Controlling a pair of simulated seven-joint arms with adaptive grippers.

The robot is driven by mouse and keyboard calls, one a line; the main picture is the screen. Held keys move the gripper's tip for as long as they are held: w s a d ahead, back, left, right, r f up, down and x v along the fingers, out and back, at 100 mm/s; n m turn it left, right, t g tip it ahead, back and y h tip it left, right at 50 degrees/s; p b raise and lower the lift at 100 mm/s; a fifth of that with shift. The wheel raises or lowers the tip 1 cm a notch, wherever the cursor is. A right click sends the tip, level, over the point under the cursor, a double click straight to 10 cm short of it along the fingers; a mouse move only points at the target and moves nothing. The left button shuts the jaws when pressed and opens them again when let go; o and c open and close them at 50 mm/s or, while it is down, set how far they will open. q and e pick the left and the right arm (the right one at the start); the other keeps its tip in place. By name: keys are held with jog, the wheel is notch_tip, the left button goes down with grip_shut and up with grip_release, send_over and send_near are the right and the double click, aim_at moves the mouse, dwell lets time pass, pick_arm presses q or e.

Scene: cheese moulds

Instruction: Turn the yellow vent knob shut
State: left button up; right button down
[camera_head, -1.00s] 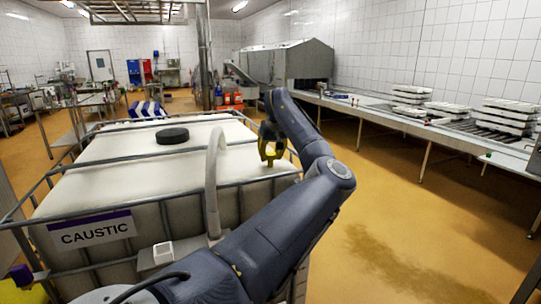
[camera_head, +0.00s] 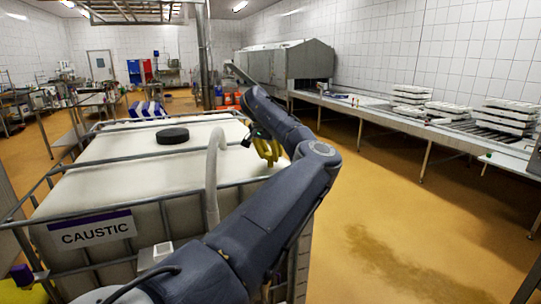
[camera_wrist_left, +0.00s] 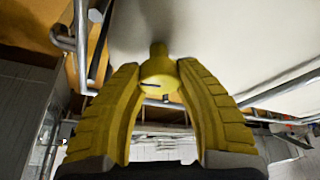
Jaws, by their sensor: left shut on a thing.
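The yellow vent knob (camera_wrist_left: 159,74) shows in the wrist view on a short yellow stem against the white tank top (camera_head: 105,143). A small dark mark is on the knob's face. My left gripper (camera_head: 268,155) has ribbed yellow fingers, one on each side of the knob, and is shut on it. In the head view the fingers are at the right part of the tank top, and I cannot make out the knob among them. My right gripper is in neither view.
A metal cage rail (camera_head: 150,191) runs around the tank labelled CAUSTIC. A pale upright hose (camera_head: 212,175) stands left of my gripper. A black round lid (camera_head: 172,135) is farther left. Open floor (camera_head: 390,210) lies to the right.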

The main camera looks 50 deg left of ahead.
pick_arm(q)
jog(key=shift+f+m+h, duration=0.1)
jog(key=shift+m+h, duration=0.3)
jog(key=shift+m, duration=0.5)
jog(key=o, duration=1.2)
jog(key=shift+o, duration=0.2)
jog(key=v, duration=1.2)
